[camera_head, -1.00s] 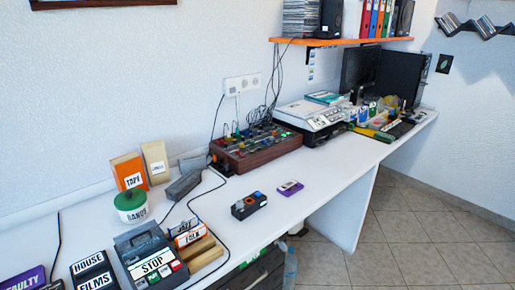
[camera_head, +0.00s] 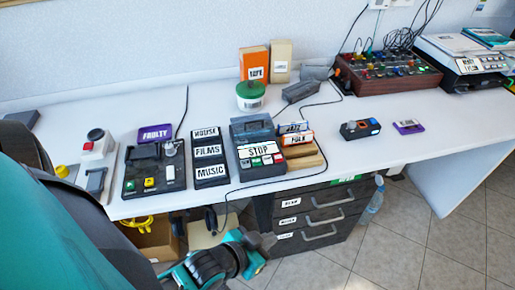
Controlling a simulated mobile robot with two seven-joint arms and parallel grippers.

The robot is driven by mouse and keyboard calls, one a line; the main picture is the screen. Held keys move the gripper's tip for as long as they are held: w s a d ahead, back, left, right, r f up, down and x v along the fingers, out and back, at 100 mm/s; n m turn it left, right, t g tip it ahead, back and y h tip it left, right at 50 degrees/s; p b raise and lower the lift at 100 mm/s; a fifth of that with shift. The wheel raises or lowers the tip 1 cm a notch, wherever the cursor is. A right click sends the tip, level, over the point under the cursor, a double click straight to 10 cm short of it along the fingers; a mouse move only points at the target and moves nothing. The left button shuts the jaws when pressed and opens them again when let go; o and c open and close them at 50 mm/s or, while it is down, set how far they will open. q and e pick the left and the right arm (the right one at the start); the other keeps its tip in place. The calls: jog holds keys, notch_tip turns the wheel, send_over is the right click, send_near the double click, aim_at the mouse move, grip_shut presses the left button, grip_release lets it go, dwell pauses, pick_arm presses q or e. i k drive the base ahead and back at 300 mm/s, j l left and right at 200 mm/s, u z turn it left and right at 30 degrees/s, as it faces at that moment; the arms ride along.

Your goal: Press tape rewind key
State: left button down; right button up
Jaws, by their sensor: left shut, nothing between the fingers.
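A dark tape machine (camera_head: 250,130) with a white STOP label stands on the white table. A row of small keys (camera_head: 262,161), green, red and white, runs along its front; which one is rewind is too small to read. My left gripper (camera_head: 267,241) is shut and empty, below and in front of the table edge, in front of the drawers and apart from the keys. My right gripper is not in view.
A black stack labelled HOUSE, FILMS, MUSIC (camera_head: 209,155) stands left of the machine. JAZZ and FOLK dividers (camera_head: 297,137) stand right of it. A black device with yellow and green buttons (camera_head: 153,170) is further left. The drawer unit (camera_head: 318,215) is below the table.

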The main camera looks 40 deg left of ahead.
aim_at(246, 163)
jog(key=j+u, duration=0.1)
jog(key=u, duration=0.3)
jog(key=i+u, duration=0.1)
jog(key=u, duration=0.25)
jog(key=j+u, duration=0.1)
jog(key=u, duration=0.3)
jog(key=i, duration=0.05)
